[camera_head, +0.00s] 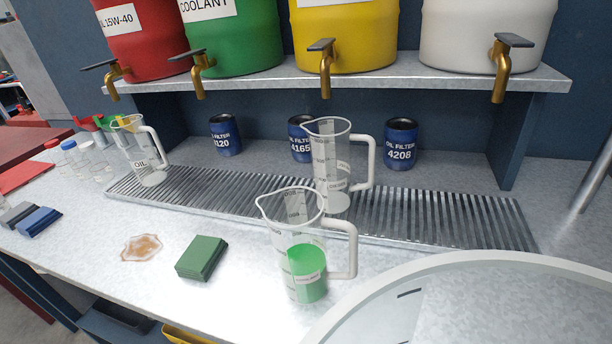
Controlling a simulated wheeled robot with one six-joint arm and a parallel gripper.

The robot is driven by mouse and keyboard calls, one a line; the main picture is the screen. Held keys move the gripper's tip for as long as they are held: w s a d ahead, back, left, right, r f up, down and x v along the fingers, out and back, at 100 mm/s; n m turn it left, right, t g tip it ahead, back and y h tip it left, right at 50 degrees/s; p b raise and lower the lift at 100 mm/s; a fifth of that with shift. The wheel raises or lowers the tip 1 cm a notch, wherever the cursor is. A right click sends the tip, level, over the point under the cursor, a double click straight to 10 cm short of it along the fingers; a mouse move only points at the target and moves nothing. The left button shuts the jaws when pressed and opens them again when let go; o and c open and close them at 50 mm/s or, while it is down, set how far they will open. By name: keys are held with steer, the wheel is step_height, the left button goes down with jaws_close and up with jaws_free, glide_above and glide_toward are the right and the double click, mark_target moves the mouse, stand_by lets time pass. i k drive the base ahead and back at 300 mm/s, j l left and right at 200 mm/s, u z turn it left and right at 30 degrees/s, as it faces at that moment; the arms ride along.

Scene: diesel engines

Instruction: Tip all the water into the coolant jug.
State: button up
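A clear jug (308,285) with green liquid stands upright on the bench in front of the drip grate, handle to the right; the label on it is too small to read. Behind it a second clear jug (333,150) stands on the grate, with a small label I cannot read; whether it holds liquid is unclear. A large pale, see-through round rim (440,262) fills the lower right, very close to the camera. It has dark marks inside and looks like a jug, but its contents and label do not show. My gripper's fingers are not visible.
A jug marked OIL (145,158) stands at the grate's (440,215) left end. Red, green, yellow and white drums with taps sit on the shelf (420,75) above. Blue oil filters stand behind. A green block (201,257) and a brown spill (142,247) lie front left.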

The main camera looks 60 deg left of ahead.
mark_target(295, 219)
steer(key=i+j, duration=0.85)
steer(key=j, duration=0.1)
